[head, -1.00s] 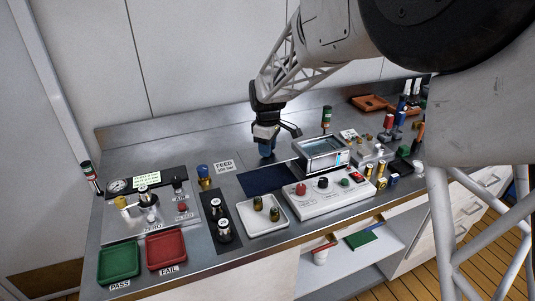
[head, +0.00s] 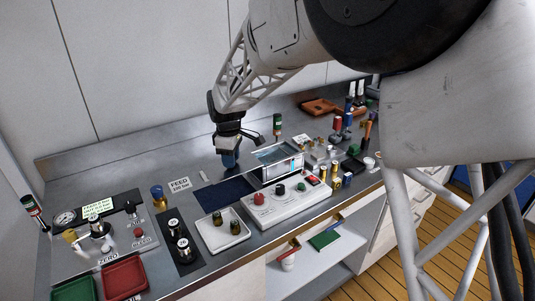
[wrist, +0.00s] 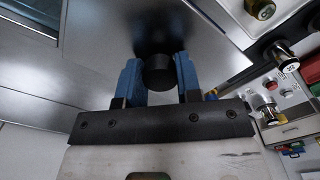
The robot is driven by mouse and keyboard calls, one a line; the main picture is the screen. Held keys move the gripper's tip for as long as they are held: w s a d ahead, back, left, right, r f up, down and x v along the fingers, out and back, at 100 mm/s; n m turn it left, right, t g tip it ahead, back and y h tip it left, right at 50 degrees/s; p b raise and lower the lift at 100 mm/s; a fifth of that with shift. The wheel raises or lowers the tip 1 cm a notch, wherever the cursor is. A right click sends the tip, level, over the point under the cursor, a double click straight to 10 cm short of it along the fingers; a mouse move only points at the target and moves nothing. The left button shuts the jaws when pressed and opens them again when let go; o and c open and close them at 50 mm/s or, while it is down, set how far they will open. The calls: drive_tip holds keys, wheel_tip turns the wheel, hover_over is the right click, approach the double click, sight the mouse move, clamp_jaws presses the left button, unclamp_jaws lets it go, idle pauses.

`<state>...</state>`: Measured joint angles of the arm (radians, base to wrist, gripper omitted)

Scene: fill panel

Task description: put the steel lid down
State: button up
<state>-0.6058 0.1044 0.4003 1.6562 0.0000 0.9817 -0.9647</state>
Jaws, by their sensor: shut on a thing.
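My gripper (head: 229,158) is over the bench behind the dark blue mat, fingers pointing down. In the wrist view its two blue fingers (wrist: 160,78) are shut on a round black knob (wrist: 159,72). The knob stands against a broad, flat, shiny steel plate, which looks like the steel lid (wrist: 212,45). In the head view the lid blends with the bench and I cannot pick out its outline. Whether it touches the bench cannot be told. The dark blue mat (head: 226,191) lies in front of the gripper.
A steel-framed box (head: 277,165) stands right of the gripper, close by. Bare bench (head: 130,165) lies further left.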

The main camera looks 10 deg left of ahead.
drive_tip(key=s+d+r, duration=0.1)
drive_tip(key=d+r, duration=0.2)
drive_tip(key=d, duration=0.6)
drive_tip(key=d+r, duration=0.3)
drive_tip(key=d, duration=0.6)
drive_tip(key=shift+s, duration=0.4)
drive_tip(key=shift+w, duration=0.1)
drive_tip(key=w+a, duration=0.3)
drive_tip(key=w, duration=0.4)
drive_tip(key=w+a+f, duration=0.1)
drive_tip(key=w+a, duration=0.2)
drive_tip(key=w, duration=0.4)
drive_tip(key=shift+w+a+f, duration=0.15)
drive_tip(key=shift+w+f, duration=0.05)
drive_tip(key=shift+w, duration=0.15)
drive_tip(key=shift+f, duration=1.8)
drive_tip(key=shift+f, duration=0.6)
drive_tip(key=o, duration=1)
